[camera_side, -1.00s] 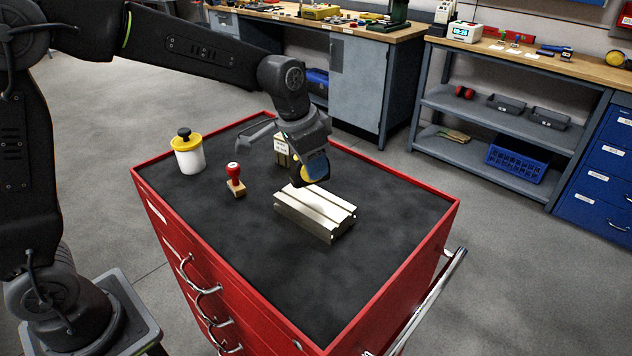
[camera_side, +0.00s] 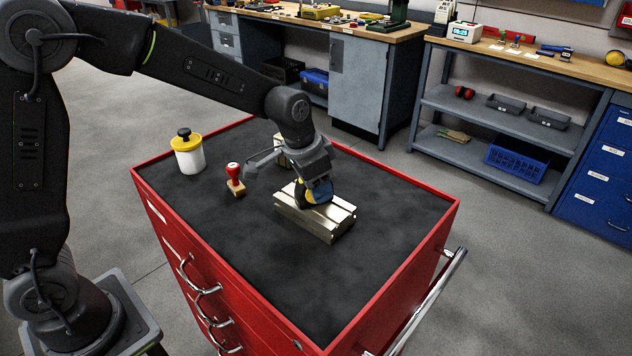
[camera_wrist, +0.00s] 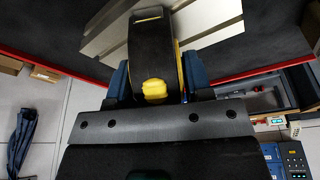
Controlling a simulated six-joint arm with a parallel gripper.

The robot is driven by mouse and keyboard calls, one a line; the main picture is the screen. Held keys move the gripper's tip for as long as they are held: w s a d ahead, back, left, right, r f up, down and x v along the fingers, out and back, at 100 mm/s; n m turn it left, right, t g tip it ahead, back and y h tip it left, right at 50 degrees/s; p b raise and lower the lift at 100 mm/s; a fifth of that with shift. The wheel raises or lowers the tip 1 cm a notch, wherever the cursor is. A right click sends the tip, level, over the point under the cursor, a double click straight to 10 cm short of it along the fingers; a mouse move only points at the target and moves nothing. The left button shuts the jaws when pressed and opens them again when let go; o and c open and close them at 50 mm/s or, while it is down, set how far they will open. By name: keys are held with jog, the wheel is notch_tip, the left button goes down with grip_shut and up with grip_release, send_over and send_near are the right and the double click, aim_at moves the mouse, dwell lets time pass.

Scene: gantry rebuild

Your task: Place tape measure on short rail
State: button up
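The tape measure (camera_side: 318,192), black and yellow, is held in my gripper (camera_side: 316,183) low over the short rail (camera_side: 318,216). In the wrist view the tape measure (camera_wrist: 155,62) stands between the two dark blue fingers of my gripper (camera_wrist: 156,80). The short rail is a pale metal block with lengthwise grooves, lying on the black top of the red cabinet. It also shows behind the tape measure in the wrist view (camera_wrist: 205,22). The tape measure looks close to or touching the rail's top; I cannot tell which.
A white jar with a yellow lid (camera_side: 188,153) and a red-handled stamp (camera_side: 235,180) stand left of the rail on the cabinet top (camera_side: 270,265). A small box (camera_side: 283,155) is partly hidden behind my gripper. The front and right of the top are clear.

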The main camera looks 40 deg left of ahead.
jog(key=shift+o, duration=1)
jog(key=v, duration=1.1)
jog(key=shift+r, duration=0.25)
jog(key=n+t, duration=0.1)
jog(key=n, duration=0.1)
send_near(300, 182)
jog(key=s+a+r, duration=0.1)
jog(key=s+r, duration=0.2)
jog(key=s, duration=0.2)
jog(key=s+a+f+n, duration=0.1)
jog(key=s, duration=0.5)
jog(key=s+a+f+n+t+y, duration=0.1)
jog(key=s+a+f, duration=0.1)
jog(key=s, duration=0.4)
jog(key=shift+f+t, duration=0.3)
